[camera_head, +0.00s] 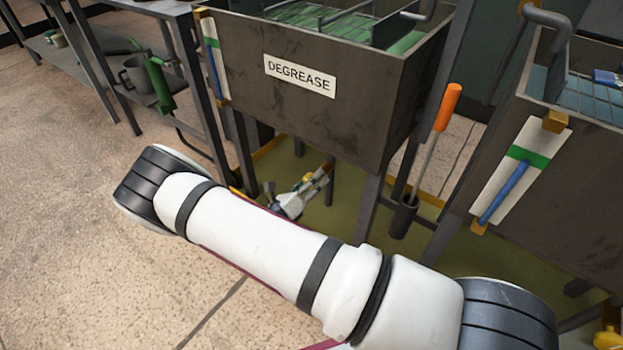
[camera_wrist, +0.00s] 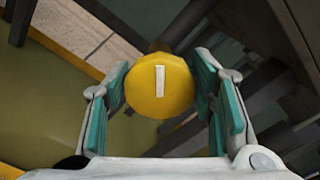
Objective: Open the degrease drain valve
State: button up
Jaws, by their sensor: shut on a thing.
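The degrease tank (camera_head: 300,95) is a dark box with a white DEGREASE label (camera_head: 299,75), standing on legs. Below it, my gripper (camera_head: 318,179) reaches in under the tank, and a small bit of the yellow drain valve knob (camera_head: 307,178) shows there. In the wrist view the round yellow knob (camera_wrist: 160,86) faces me with a white upright mark on its face. My gripper (camera_wrist: 162,92) is shut on the knob, with one teal-padded finger on each side. The valve body and pipe behind the knob are mostly hidden.
Tank legs (camera_head: 367,215) stand close around the gripper. An orange-handled tool (camera_head: 447,108) stands in a dark holder to the right. Another tank (camera_head: 590,165) is further right, with a yellow knob (camera_head: 607,338) low at the corner. Open floor (camera_head: 80,240) lies left.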

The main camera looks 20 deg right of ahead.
jog(key=n, duration=0.6)
jog(key=shift+w+a+f+n+p, duration=0.1)
jog(key=shift+f+n+p, duration=0.1)
jog(key=shift+n+p, duration=0.15)
jog(key=n, duration=0.6)
jog(key=shift+f, duration=0.2)
jog(key=n, duration=0.6)
jog(key=shift+f+n, duration=0.15)
jog(key=shift+n, duration=0.1)
jog(key=n, duration=0.5)
jog(key=shift+s+n, duration=0.2)
jog(key=shift+n, duration=0.2)
jog(key=o, duration=1.1)
